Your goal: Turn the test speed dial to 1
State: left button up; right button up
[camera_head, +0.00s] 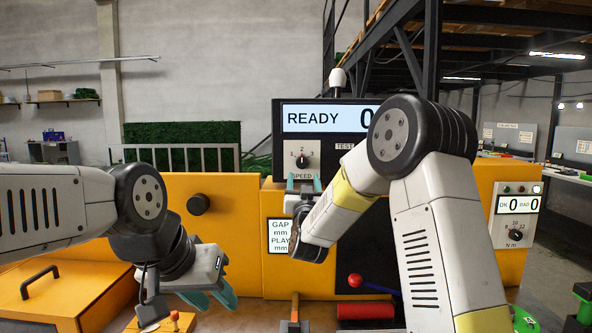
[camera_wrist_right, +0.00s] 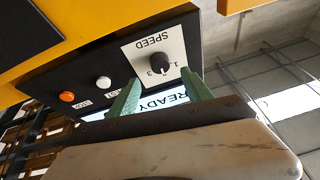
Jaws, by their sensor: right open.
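The test speed dial is a black knob (camera_head: 302,161) on a white plate marked SPEED with small numbers, under the READY screen. In the right wrist view the knob (camera_wrist_right: 160,72) shows upside down. I cannot tell for sure which number it points to. My right gripper (camera_head: 304,184) is just below the dial in the head view, its teal fingers spread apart. In the right wrist view the open right gripper (camera_wrist_right: 162,96) has nothing between its fingertips, and the knob lies beyond them, apparently not touched. My left gripper (camera_head: 210,299) hangs at lower left, fingers apart and empty.
The READY screen (camera_head: 325,117) is above the dial. An orange button (camera_wrist_right: 67,96) and a white button (camera_wrist_right: 103,82) sit beside the dial plate. A red ball-topped lever (camera_head: 355,281) and a second dial (camera_head: 515,234) are on the yellow machine, lower and to the right.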

aim_at(302, 164)
jog(key=x, duration=0.7)
jog(key=shift+w+r, duration=0.15)
jog(key=shift+w, duration=0.15)
grip_shut()
jog(key=shift+n, duration=0.4)
jog(key=n+y, duration=0.2)
jog(key=n, duration=0.1)
jog(key=n+g+y, duration=0.1)
jog(key=n, duration=0.2)
jog(key=shift+d+r+n+y, duration=0.1)
jog(key=shift+r+n+y, duration=0.05)
jog(key=shift+n+y, duration=0.2)
jog(key=n+g+y, duration=0.1)
jog(key=n, duration=0.2)
jog(key=n+g+y, duration=0.1)
jog(key=n, duration=0.2)
jog(key=shift+d, duration=0.1)
